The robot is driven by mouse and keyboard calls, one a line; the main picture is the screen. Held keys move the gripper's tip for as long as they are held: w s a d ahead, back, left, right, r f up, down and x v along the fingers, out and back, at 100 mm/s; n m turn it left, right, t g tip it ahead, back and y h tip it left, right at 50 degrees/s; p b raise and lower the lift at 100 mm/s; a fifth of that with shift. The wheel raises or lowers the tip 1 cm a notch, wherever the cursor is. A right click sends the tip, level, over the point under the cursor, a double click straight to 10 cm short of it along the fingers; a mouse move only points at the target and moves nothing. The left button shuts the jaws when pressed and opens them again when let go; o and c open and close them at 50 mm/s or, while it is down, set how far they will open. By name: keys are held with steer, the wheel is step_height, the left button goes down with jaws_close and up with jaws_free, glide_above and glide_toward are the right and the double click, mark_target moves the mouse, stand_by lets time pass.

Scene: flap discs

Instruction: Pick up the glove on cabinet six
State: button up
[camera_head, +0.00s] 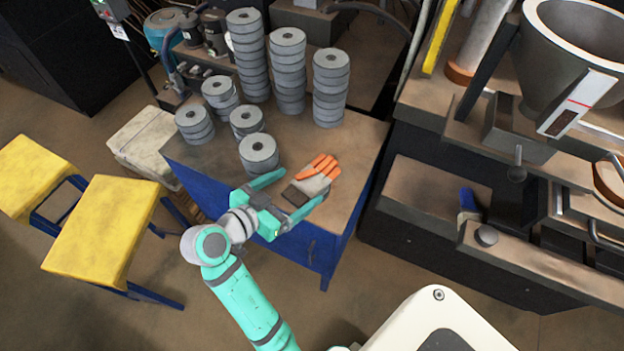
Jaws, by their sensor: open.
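A glove (314,181) with orange fingers, a pale grey palm and a dark cuff lies on the brown top of a blue cabinet (352,150), near its front right part. My gripper (299,187) is teal and open, and reaches in from the front left. One finger lies to the left of the glove, the other at its lower right, by the dark cuff. The cuff shows between the fingers. I cannot tell how high the fingers are above the cabinet top, or whether they touch the glove. No number shows on the cabinet.
Several stacks of grey flap discs (288,75) stand on the cabinet behind the glove; a short stack (259,153) is close to the left finger. Yellow-topped stools (103,228) stand at the left. A large machine (480,200) stands close on the right.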

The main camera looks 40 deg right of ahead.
mark_target(311, 180)
steer(key=shift+x, duration=2.7)
steer(key=shift+a+f, duration=0.1)
steer(key=shift+f, duration=0.05)
steer(key=c, duration=1.1)
